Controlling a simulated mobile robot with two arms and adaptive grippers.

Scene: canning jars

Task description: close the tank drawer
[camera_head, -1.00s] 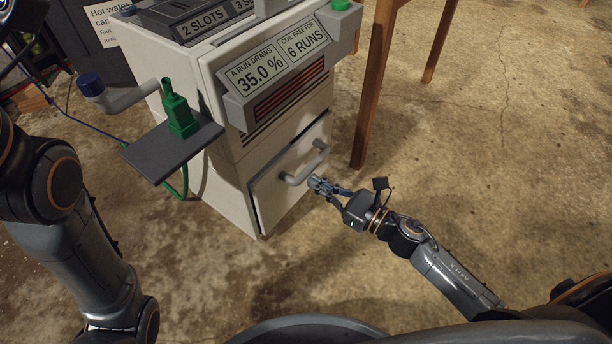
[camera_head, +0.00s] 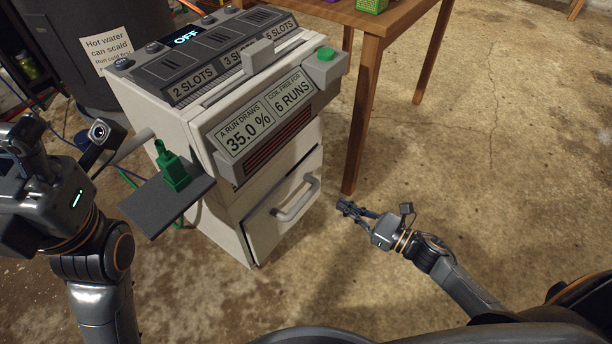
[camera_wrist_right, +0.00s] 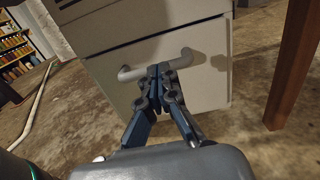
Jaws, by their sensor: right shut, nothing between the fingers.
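The tank drawer (camera_head: 268,232) is the pale front low on the white machine, with a grey bar handle (camera_head: 297,203). Its front looks nearly flush, but I cannot tell whether a small gap remains. In the right wrist view the drawer front (camera_wrist_right: 208,88) faces me, with a dark line along its top edge and the handle (camera_wrist_right: 184,62) across it. My right gripper (camera_head: 345,207) is shut and empty, a little right of the handle and apart from it; its fingertips (camera_wrist_right: 158,72) overlap the handle in the wrist view. My left gripper (camera_head: 25,140) is at the left edge, its fingers unclear.
A green plug-like piece (camera_head: 174,170) stands on a dark side shelf (camera_head: 150,212) at the machine's left. A wooden table leg (camera_head: 361,130) stands right of the machine. The concrete floor (camera_head: 480,200) at right is clear. A dark tank (camera_head: 110,50) stands behind.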

